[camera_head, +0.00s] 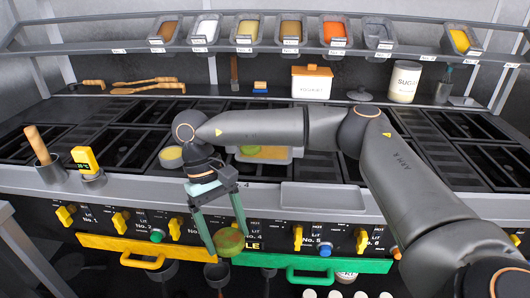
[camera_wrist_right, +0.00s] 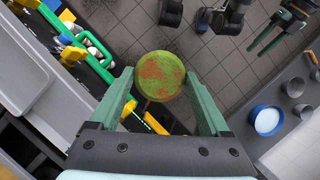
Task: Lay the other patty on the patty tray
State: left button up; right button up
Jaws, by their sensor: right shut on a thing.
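A round green patty with reddish-brown patches (camera_head: 230,242) is held between the fingertips of my right gripper (camera_head: 226,243), in front of the counter and above the yellow and green drawer handles. In the right wrist view the patty (camera_wrist_right: 160,76) sits between both green fingers. A pale tray (camera_head: 295,153) behind my right arm holds something green and orange, partly hidden. A flat grey tray (camera_head: 322,197) at the counter's front edge looks empty. I cannot tell from its look which is the patty tray. My left gripper (camera_wrist_right: 262,42) shows at the top right of the wrist view, open and empty.
A thermometer (camera_head: 85,160) and a mortar with pestle (camera_head: 48,168) stand at the counter's left. A small yellow-filled bowl (camera_head: 171,156) stands behind my right gripper. A shelf with ingredient tubs (camera_head: 290,33) runs above. Knobs line the counter front.

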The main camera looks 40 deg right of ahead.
aim_at(278, 153)
jog(key=k+l+u, duration=0.1)
jog(key=l, duration=0.25)
jog(key=k+l+u, duration=0.1)
jog(key=k+l, duration=0.3)
jog(key=l, duration=0.2)
jog(key=k+l, duration=0.1)
jog(key=l, duration=0.2)
